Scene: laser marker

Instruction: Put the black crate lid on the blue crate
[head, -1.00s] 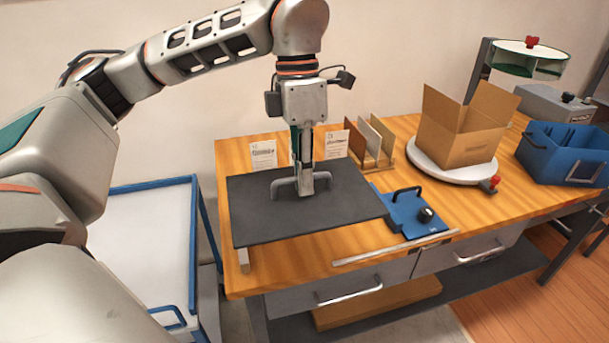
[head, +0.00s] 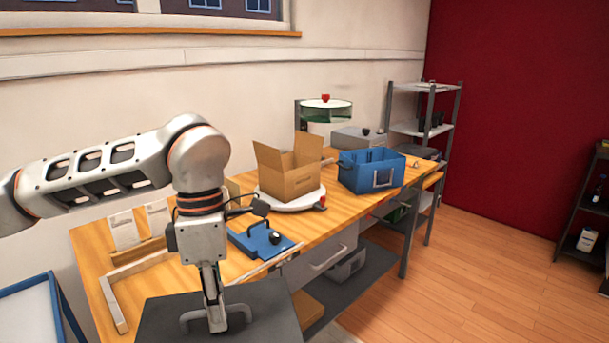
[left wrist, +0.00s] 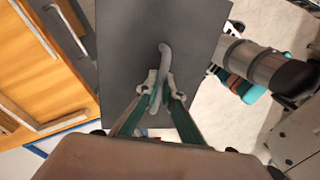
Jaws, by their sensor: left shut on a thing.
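The black crate lid (head: 262,318) is a flat dark panel with a grey handle on top. It is at the bottom of the head view, in front of the table's near edge. My left gripper (head: 216,322) is shut on the handle and holds the lid off the table. In the left wrist view the gripper (left wrist: 160,98) grips the handle, and the lid (left wrist: 125,50) hangs over the floor side. The blue crate (head: 372,170) stands at the far right end of the table. My right gripper is not in view.
A cardboard box (head: 288,172) on a white turntable stands between my gripper and the blue crate. An L-shaped wooden frame (head: 118,290) is at the table's left end. Open floor (head: 470,260) lies right of the table.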

